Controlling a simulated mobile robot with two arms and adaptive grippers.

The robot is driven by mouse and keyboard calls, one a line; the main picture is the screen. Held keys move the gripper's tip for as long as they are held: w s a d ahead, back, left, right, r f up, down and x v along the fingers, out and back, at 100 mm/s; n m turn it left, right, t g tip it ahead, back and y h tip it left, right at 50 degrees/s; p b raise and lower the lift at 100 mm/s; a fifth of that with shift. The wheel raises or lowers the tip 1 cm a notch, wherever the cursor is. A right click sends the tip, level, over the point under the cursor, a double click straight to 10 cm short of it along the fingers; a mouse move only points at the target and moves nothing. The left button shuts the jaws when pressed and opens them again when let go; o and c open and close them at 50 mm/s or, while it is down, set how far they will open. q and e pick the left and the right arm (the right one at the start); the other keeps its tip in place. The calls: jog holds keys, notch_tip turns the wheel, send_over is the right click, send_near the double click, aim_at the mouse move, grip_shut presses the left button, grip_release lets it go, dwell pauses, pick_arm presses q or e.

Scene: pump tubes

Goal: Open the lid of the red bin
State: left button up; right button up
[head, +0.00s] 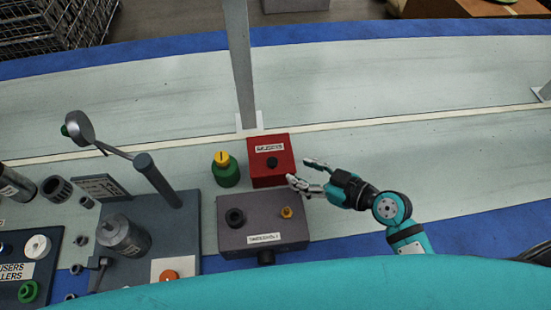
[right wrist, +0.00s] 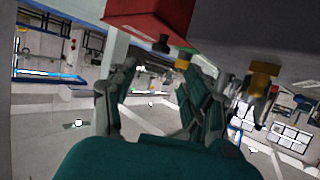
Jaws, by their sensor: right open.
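The red bin (head: 262,176) stands on the pale bench in the middle of the head view. Its lid is down, with a white label and a black knob (head: 272,162) on top. My right gripper (head: 302,171) is open and empty, just right of the bin, its fingers pointing left toward the bin's right side. In the right wrist view, the red bin (right wrist: 150,18) is at the top, beyond the open fingers of the right gripper (right wrist: 160,82), and its black knob (right wrist: 161,43) shows. My left gripper is in neither view.
A grey box (head: 262,231) with knobs stands just in front of the bin. A green container with a yellow top (head: 226,170) is at its left. A post (head: 242,70) rises behind. The bench to the right is mostly clear.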

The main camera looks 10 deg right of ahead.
aim_at(273, 161)
jog(key=b+x, duration=0.1)
jog(key=x, duration=0.7)
jog(key=shift+w+f, duration=0.1)
jog(key=shift+w+a+f, duration=0.15)
jog(key=shift+w+a, duration=0.1)
jog(key=shift+a, duration=0.05)
jog(key=shift+w+a, duration=0.1)
jog(key=shift+a, duration=0.05)
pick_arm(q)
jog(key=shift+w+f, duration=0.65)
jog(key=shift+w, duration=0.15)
pick_arm(e)
grip_shut()
